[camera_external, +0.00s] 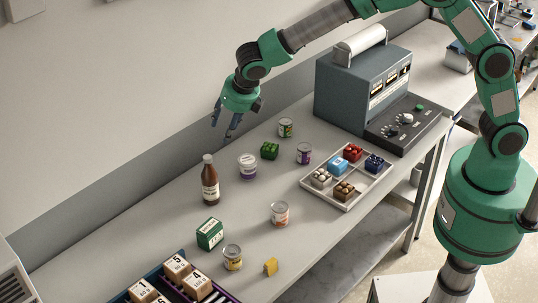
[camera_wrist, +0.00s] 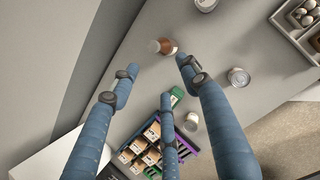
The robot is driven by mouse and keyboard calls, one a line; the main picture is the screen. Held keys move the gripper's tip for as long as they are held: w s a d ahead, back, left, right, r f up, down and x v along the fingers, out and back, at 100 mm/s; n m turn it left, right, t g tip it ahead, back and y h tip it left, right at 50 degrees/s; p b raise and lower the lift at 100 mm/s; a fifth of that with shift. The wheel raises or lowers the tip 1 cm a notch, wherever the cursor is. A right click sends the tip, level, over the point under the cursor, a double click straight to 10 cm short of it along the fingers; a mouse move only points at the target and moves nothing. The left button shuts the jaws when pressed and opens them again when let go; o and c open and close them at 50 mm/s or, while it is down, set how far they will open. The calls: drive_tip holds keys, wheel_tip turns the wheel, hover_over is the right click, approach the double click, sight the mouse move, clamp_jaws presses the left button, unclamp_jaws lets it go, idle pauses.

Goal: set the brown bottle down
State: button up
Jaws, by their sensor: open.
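The brown bottle (camera_external: 211,182) has a cream label and stands upright on the grey table, left of the white tub with a purple band. My gripper (camera_external: 225,122) hangs above the table, up and to the right of the bottle, and is apart from it. In the wrist view the bottle (camera_wrist: 164,47) shows beyond the spread fingertips of my gripper (camera_wrist: 158,74). The fingers are open and nothing is between them.
Near the bottle are the white tub (camera_external: 247,166), a green block (camera_external: 269,150) and a green box (camera_external: 210,233). Several cans stand about. A divided tray (camera_external: 310,183) and a grey machine (camera_external: 352,92) are to the right. A crate of numbered blocks (camera_external: 178,268) is in front.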

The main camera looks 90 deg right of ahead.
drive_tip(key=s+a+r+m, duration=0.2)
drive_tip(key=s+r+m, duration=0.2)
drive_tip(key=s+r, duration=0.35)
drive_tip(key=s+a+r+m+t+y, duration=0.1)
drive_tip(key=s+a+r+m, duration=0.1)
drive_tip(key=s+r+m, duration=0.5)
drive_tip(key=s+a+r+m, duration=0.1)
drive_tip(key=s+a+r, duration=0.3)
drive_tip(key=s, duration=0.6)
drive_tip(key=s+a+m+y, duration=0.1)
drive_tip(key=s+m, duration=0.5)
drive_tip(key=s, duration=0.8)
drive_tip(key=s+a+m+t+y, duration=0.1)
drive_tip(key=s+a+m, duration=0.3)
drive_tip(key=s, duration=1.1)
drive_tip(key=m, duration=0.3)
drive_tip(key=shift+s+r, duration=0.2)
drive_tip(key=shift+r, duration=0.15)
wheel_tip(320, 180, down, 12)
drive_tip(key=b, duration=1.1)
drive_tip(key=shift+r, duration=0.25)
